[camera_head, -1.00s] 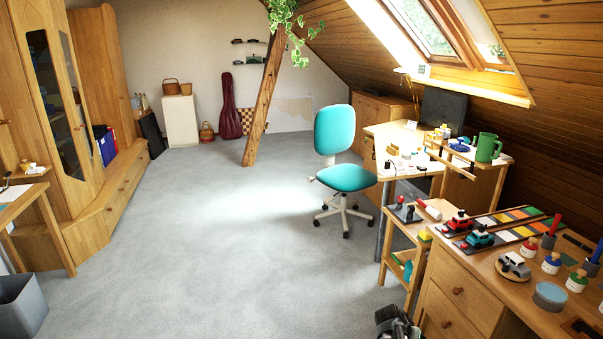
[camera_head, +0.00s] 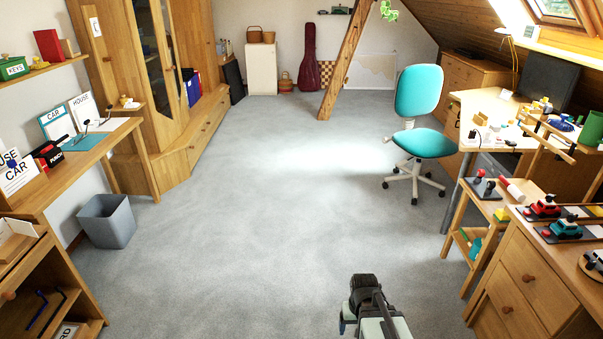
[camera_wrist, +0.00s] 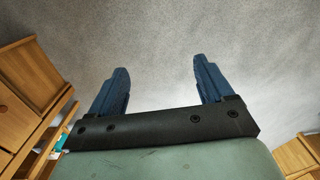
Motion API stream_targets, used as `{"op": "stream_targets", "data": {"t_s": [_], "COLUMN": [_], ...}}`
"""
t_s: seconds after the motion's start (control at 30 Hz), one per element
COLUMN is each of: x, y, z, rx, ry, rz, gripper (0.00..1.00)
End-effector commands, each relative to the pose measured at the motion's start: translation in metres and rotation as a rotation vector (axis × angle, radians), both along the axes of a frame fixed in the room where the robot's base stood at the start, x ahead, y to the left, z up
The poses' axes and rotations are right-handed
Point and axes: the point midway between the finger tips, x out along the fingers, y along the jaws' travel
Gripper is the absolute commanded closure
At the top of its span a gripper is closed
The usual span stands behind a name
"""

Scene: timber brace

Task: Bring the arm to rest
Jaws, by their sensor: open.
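My gripper (camera_wrist: 158,85) shows in the wrist view with its two blue fingers spread apart and nothing between them. Grey carpet fills the space beyond the fingertips. In the head view my arm (camera_head: 372,310) is at the bottom, right of centre, folded low over the carpet (camera_head: 270,230). The fingers cannot be made out clearly in that view.
A wooden drawer cabinet (camera_head: 525,285) and a small side table (camera_head: 488,205) stand to the right. A turquoise office chair (camera_head: 425,142) is farther back. A grey bin (camera_head: 107,222) and a desk (camera_head: 70,165) are at the left. The middle floor is clear.

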Motion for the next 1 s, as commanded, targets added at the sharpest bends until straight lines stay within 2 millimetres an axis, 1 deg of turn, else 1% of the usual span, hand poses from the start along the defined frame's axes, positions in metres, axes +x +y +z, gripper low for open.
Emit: {"op": "stream_targets", "data": {"t_s": [0.03,0.27,0.37,0.5,0.7,0.77,1.0], "x": [-0.007,-0.038,-0.057,-0.091,-0.143,-0.159,-0.225], "y": [-0.001,-0.002,-0.002,-0.002,-0.003,-0.003,-0.003], "z": [-0.008,-0.042,-0.061,-0.089,-0.126,-0.136,-0.17], "rx": [-0.001,-0.003,-0.003,-0.003,-0.004,-0.004,-0.004], "ry": [0.016,0.09,0.133,0.204,0.307,0.338,0.46], "rz": [-0.003,-0.005,-0.006,-0.007,-0.008,-0.008,-0.009], "gripper": [0.19,0.19,0.19,0.19,0.19,0.19,0.19]}}
